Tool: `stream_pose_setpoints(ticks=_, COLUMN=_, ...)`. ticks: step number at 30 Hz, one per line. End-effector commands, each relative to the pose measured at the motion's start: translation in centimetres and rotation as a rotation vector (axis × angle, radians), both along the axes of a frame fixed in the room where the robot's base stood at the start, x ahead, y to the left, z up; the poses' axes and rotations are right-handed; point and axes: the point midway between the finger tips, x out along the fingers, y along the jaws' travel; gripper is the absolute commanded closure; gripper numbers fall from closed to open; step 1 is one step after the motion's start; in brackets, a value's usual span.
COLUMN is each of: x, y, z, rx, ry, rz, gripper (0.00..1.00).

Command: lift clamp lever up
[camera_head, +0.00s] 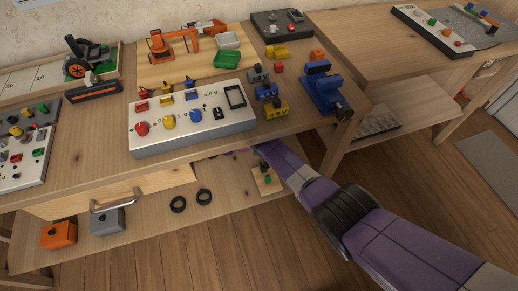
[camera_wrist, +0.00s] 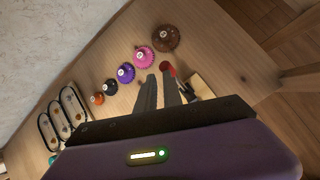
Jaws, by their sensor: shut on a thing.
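The clamp stands on a small light wooden block (camera_wrist: 203,84) on the lower shelf, just right of my fingers in the wrist view. The block also shows in the head view (camera_head: 262,187). The clamp's lever (camera_wrist: 167,69) has a red tip, seen at the end of my fingers. My gripper (camera_wrist: 160,77) reaches low under the tabletop and is shut on the lever. The fingers hide part of the lever and the metal clamp body, so its exact angle is hard to tell. In the head view the tabletop edge hides my gripper.
Several coloured knobs in a row, including a pink one (camera_wrist: 144,57) and a brown one (camera_wrist: 165,38), lie beyond my fingers. The table (camera_head: 90,150) above carries a white control panel (camera_head: 180,138) and a blue vise (camera_head: 322,92).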

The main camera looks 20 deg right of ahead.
Motion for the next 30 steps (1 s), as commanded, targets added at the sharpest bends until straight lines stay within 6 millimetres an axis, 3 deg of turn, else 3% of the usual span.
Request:
stream_pose_setpoints(ticks=1, x=1.0, y=-0.8, z=0.4, rx=-0.002, ry=-0.028, rz=-0.004, gripper=1.00)
stream_pose_setpoints(ticks=18, x=0.8, y=-0.7, z=1.0, rx=-0.003, ry=-0.025, rz=-0.005, gripper=1.00)
stream_pose_setpoints(ticks=22, x=-0.1, y=-0.3, z=2.2, rx=-0.003, ry=-0.015, rz=-0.004, gripper=1.00)
stream_pose_setpoints(ticks=30, x=-5.3, y=1.0, z=1.8, rx=-0.001, ry=-0.006, rz=-0.003, gripper=1.00)
